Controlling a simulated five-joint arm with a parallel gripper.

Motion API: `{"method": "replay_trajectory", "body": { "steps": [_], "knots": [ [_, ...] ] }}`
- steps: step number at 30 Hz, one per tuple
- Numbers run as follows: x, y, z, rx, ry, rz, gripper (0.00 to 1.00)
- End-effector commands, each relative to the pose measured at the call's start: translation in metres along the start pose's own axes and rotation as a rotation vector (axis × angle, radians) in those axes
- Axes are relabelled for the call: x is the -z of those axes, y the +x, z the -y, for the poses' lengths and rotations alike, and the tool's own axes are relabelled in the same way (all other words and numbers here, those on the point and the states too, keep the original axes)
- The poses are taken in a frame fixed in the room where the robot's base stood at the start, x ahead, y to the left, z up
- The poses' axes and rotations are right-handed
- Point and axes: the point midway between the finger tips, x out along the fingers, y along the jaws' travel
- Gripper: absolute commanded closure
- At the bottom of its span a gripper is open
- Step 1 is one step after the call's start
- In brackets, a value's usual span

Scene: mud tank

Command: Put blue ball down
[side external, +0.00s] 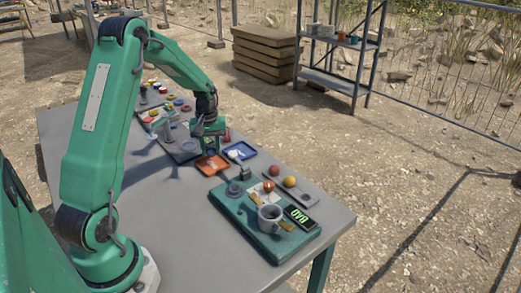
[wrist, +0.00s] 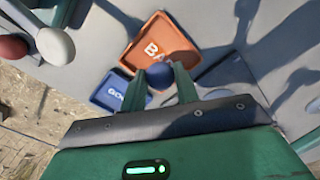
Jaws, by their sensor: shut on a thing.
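My gripper (wrist: 160,75) has its two green fingers closed on the blue ball (wrist: 160,76). In the wrist view, the ball sits between the fingertips, in front of the near edge of the orange tray (wrist: 150,20) marked "BA". The blue tray (wrist: 98,95), with partly hidden lettering, lies beside it to the lower left. In the side view, my gripper (side external: 209,143) is just behind and above the orange tray (side external: 212,174); the blue tray (side external: 240,144) is to its right. The ball cannot be made out there. I cannot tell its exact height.
A red ball (side external: 274,170) and a yellow ball (side external: 289,181) lie on a grey strip right of the trays. A green board (side external: 233,211) with a mug (side external: 270,217) and a display stands nearer the front. More small items crowd the table (side external: 205,240) behind my gripper.

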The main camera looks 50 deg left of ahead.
Motion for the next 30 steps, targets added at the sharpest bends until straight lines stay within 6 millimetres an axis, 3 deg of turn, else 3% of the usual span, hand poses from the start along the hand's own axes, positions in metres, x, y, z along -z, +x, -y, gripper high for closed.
{"method": "replay_trajectory", "body": {
  "steps": [9,23,24,27,30],
  "knots": [
    [-0.001,0.031,0.000,0.001,0.000,0.003,0.94],
    [-0.001,0.036,0.000,0.001,0.000,0.001,0.94],
    [-0.001,0.037,0.000,0.001,0.000,0.001,0.67],
    [-0.001,0.036,0.000,0.000,0.000,0.001,0.48],
    [-0.001,0.036,0.000,0.000,0.000,0.001,0.48]
  ]
}}
